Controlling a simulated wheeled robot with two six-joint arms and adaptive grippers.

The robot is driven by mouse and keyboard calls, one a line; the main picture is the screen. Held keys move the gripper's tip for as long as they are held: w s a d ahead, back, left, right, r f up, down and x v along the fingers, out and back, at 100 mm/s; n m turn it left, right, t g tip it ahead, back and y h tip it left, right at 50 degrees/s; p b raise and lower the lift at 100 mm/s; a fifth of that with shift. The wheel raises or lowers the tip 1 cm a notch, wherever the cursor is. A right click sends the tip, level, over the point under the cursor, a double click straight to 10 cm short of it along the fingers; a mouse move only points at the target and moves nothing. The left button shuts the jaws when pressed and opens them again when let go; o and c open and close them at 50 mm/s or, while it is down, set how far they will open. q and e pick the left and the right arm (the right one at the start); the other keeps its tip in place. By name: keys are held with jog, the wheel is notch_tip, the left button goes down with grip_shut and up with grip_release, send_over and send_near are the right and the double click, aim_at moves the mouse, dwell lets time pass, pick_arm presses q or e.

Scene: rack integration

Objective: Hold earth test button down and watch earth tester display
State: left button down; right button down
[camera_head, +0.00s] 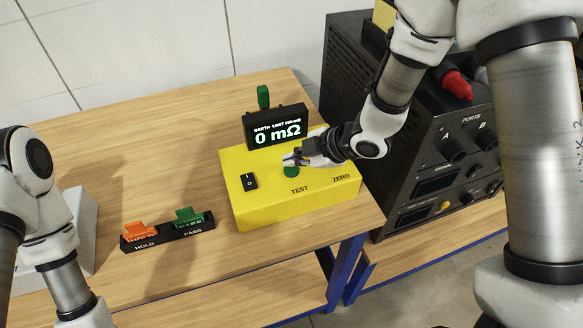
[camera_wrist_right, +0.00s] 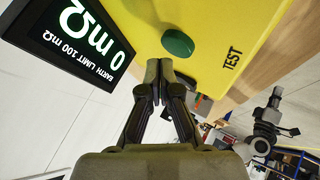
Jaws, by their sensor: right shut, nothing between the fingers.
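The yellow earth tester (camera_head: 265,206) stands on the wooden table. Its black display (camera_head: 276,126) reads 0 mΩ under an earth limit line; the display also shows in the right wrist view (camera_wrist_right: 92,32). The green test button (camera_head: 291,172) sits on the top face by the word TEST and is fully seen in the right wrist view (camera_wrist_right: 177,43). My right gripper (camera_head: 287,160) is shut and empty, its tips close beside the button; in the right wrist view the fingertips (camera_wrist_right: 166,70) appear just short of it. Contact cannot be told. My left gripper is outside the head view.
A black rocker switch (camera_head: 249,181) is on the tester's left. The ZERO control is hidden by my right arm. A black holder (camera_head: 168,235) carries an orange HOLD tag (camera_head: 141,231) and a green PASS tag (camera_head: 189,217). A black instrument (camera_head: 420,190) stands right. The table's back left is clear.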

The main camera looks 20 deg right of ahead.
aim_at(294, 170)
jog(key=shift+f, duration=0.1)
dwell(0.5)
jog(key=shift+f+b, duration=0.3)
jog(key=shift+f, duration=0.05)
jog(key=shift+f+b, duration=0.35)
jog(key=shift+f, duration=0.05)
dwell(0.4)
dwell(1.0)
jog(key=shift+r+p, duration=0.8)
jog(key=shift+r, duration=0.1)
notch_tip(294, 170, up, 5)
jog(key=p, duration=0.4)
jog(key=shift+p, duration=0.3)
